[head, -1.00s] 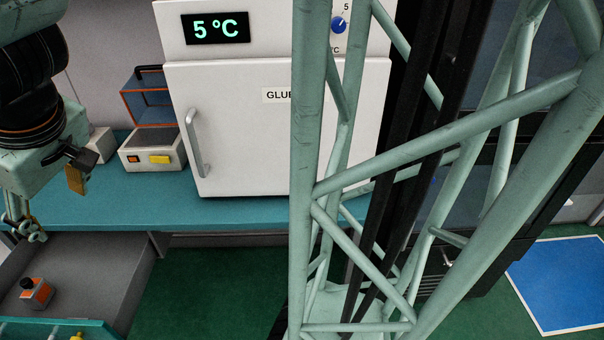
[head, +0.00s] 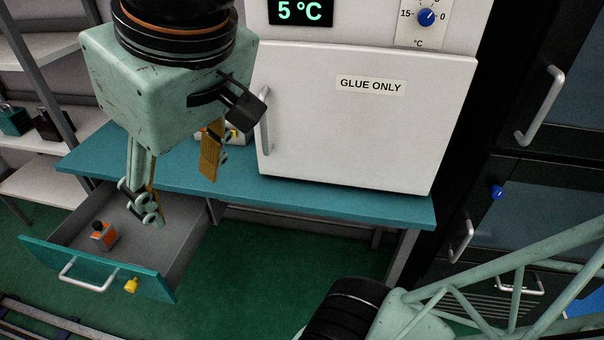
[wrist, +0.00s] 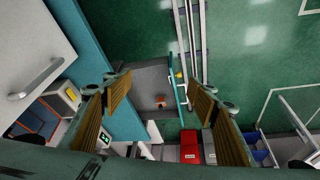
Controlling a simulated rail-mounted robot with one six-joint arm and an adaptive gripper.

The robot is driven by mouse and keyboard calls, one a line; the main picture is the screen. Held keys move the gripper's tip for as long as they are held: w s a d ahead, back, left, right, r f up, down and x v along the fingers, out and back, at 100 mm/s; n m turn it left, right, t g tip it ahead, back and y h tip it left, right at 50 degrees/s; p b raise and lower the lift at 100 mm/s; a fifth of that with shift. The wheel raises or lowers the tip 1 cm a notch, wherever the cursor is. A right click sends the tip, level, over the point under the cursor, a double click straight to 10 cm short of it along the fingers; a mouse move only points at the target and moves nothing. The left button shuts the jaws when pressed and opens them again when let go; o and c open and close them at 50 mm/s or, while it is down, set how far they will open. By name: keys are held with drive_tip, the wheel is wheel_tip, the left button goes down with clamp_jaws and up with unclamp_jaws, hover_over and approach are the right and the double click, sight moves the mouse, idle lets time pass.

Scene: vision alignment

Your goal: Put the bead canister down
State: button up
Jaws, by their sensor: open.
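My gripper (head: 182,190) is open in the head view, its two fingers spread wide, with nothing between them. It hangs above the right side of the open drawer (head: 187,242). In the wrist view the fingers of my gripper (wrist: 160,98) stand apart, with the drawer far below between them. A small grey and orange block with a black knob (head: 104,235) sits upright in the drawer, well clear of the fingers. It also shows small in the wrist view (wrist: 159,103). I cannot tell whether this is the bead canister; nothing else in view is clearly one.
A teal bench (head: 330,200) carries a white cabinet labelled GLUE ONLY (head: 365,130), its door shut, right of my gripper. A shelf unit (head: 40,150) with padlocks stands at left. Green floor is clear right of the drawer.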

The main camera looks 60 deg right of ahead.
drive_tip(key=s, duration=0.2)
drive_tip(key=s+a, duration=0.1)
drive_tip(key=s, duration=0.2)
drive_tip(key=shift+s+r, duration=0.1)
drive_tip(key=shift+r, duration=0.05)
idle(0.5)
